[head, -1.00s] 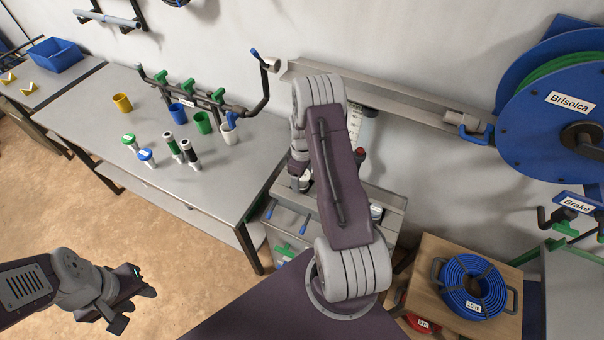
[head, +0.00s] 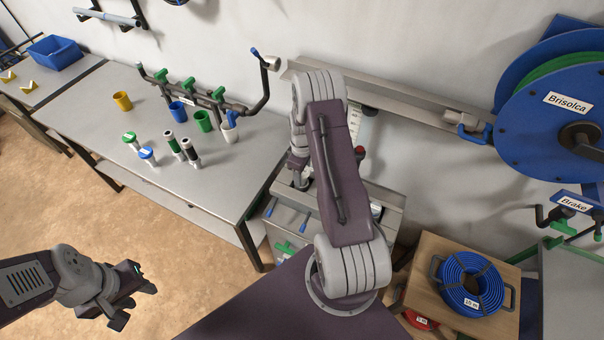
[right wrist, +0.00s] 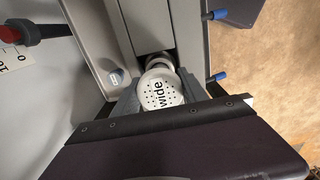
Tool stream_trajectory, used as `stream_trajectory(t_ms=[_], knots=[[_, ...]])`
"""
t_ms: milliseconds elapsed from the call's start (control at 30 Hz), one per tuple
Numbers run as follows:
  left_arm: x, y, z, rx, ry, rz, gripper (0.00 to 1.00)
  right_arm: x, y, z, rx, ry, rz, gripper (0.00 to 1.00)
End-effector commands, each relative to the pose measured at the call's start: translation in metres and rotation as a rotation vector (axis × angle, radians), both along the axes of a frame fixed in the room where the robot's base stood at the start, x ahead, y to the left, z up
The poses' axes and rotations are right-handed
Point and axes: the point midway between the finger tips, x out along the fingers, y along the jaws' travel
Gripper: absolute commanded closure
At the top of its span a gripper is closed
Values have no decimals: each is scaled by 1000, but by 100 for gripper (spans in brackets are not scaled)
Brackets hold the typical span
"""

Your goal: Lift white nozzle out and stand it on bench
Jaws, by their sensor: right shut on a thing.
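The white nozzle (right wrist: 160,88) has a round, perforated face marked "wide", seen face-on in the right wrist view. My right gripper (right wrist: 158,98) is shut on it, with a grey finger on each side. In the head view my right gripper (head: 298,168) is over the grey cabinet (head: 393,197), and a bit of the white nozzle (head: 301,181) shows below it. The arm hides most of this spot, and I cannot tell how far the nozzle is clear of the cabinet. My left gripper (head: 134,304) is empty, fingers apart, over the floor. The bench (head: 215,190) is left of the cabinet.
The bench holds green-topped (head: 130,139) and blue-topped (head: 147,154) pieces, two dark nozzles (head: 190,150), several cups and a pipe manifold (head: 215,98). Its front right part is clear. A wooden stand with a blue hose coil (head: 470,285) is at the lower right.

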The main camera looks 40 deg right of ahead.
Motion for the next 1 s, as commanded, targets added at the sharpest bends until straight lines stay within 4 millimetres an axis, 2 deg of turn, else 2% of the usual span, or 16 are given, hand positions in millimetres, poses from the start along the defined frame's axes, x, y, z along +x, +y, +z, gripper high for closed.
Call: stream_trajectory(t_ms=[1000], knots=[[0,0,30,0,0,0,64,0,0,40,0,0,0,98]])
